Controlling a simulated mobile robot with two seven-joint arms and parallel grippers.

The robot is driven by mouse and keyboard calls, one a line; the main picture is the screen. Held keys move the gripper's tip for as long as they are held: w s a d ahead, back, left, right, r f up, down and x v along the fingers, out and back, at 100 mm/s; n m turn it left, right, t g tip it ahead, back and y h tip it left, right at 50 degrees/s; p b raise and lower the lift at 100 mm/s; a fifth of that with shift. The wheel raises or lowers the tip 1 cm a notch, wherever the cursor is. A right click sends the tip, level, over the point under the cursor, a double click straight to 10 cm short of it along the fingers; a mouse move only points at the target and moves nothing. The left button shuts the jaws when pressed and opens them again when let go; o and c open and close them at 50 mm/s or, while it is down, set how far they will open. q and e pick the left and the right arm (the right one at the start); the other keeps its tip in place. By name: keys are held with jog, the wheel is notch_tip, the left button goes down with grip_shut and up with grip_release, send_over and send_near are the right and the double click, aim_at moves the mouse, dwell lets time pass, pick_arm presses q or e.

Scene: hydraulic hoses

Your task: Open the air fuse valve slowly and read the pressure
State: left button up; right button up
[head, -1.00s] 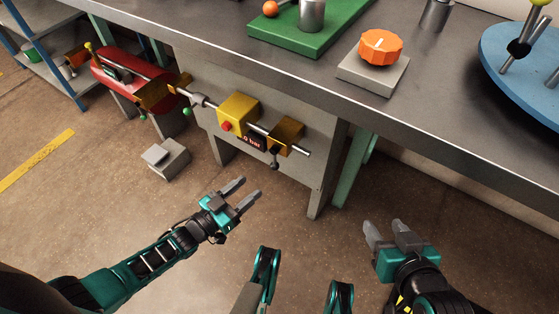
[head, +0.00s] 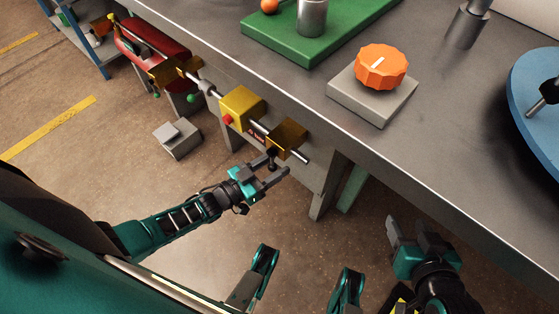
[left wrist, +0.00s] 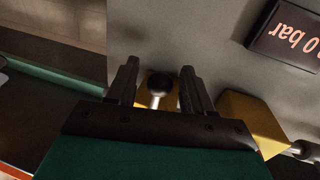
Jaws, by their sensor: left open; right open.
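A yellow-brass valve block (head: 287,138) sits at the right end of the pipe under the bench edge. Its lever with a black ball knob (head: 271,163) hangs below it. My left gripper (head: 276,166) is open at the knob. In the left wrist view the black knob (left wrist: 161,80) shows between the two open fingers, in front of the yellow block; contact cannot be told. The dark pressure display (left wrist: 285,35) appears upside down and partly cut off, with orange "0 bar" legible. My right gripper (head: 410,232) is open and empty, low beside the bench.
A yellow box (head: 242,106) with a red button (head: 227,119) and a red tank (head: 150,48) share the pipe line. The bench top (head: 290,80) overhangs the valve. An orange dial (head: 381,66) stands on it. A grey pedal box (head: 178,140) is on the floor.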

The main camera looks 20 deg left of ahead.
pick_arm(q)
jog(key=shift+c, duration=0.2)
grip_shut()
dwell(0.3)
